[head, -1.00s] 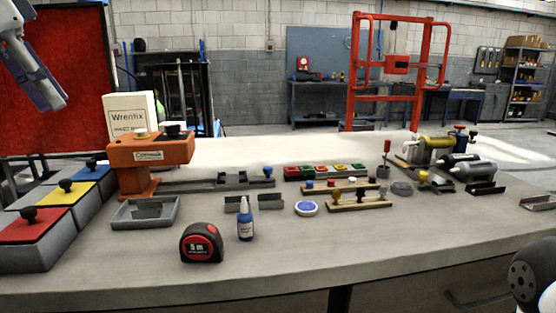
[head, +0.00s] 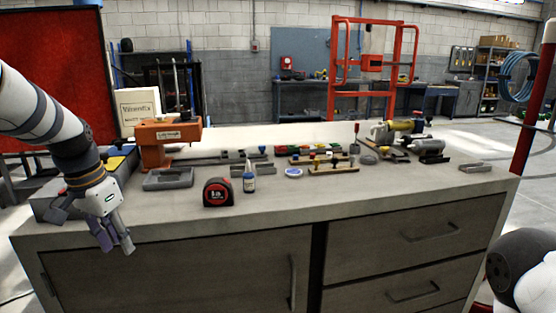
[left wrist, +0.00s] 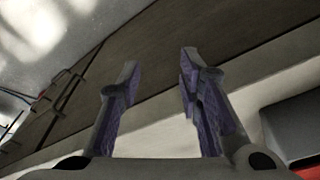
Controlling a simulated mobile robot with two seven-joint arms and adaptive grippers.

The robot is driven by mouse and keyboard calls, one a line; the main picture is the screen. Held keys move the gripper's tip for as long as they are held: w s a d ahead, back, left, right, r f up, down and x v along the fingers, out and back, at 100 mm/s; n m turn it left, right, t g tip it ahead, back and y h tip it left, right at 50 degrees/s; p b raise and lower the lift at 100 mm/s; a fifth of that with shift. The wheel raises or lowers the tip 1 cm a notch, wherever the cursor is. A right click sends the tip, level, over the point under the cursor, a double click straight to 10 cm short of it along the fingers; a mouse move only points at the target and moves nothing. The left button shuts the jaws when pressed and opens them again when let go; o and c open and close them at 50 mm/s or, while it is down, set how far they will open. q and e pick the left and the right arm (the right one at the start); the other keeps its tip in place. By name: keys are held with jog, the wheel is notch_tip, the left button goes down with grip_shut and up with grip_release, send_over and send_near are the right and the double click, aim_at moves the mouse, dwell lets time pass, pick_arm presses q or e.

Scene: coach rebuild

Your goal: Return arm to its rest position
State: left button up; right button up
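My left arm (head: 45,115) comes in from the left in the head view and bends down past the bench's left end. My left gripper (head: 117,247) hangs with its purple-grey fingers pointing down by the bench's front left edge. In the left wrist view its two fingers (left wrist: 158,65) stand apart with nothing between them. A black and white rounded part of my body shows at the lower right of the head view. My right gripper is not in view.
A red post (head: 535,110) stands at the right.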

pick_arm(q)
jog(key=s+d+f+n+g+y, duration=0.1)
jog(key=s+d+f, duration=0.3)
jog(key=s+f, duration=0.6)
jog(key=s+d+f+n+g, duration=0.1)
jog(key=s+d+f, duration=0.2)
jog(key=s+f, duration=0.8)
jog(key=s+d+f, duration=0.3)
jog(key=s+f, duration=0.1)
jog(key=s, duration=0.5)
jog(key=s+d+f+n+g, duration=0.1)
jog(key=s+d+f, duration=0.2)
jog(key=s, duration=0.5)
jog(key=shift+s+d+f+n, duration=0.3)
jog(key=shift+s+d+f, duration=0.1)
jog(key=shift+d, duration=0.1)
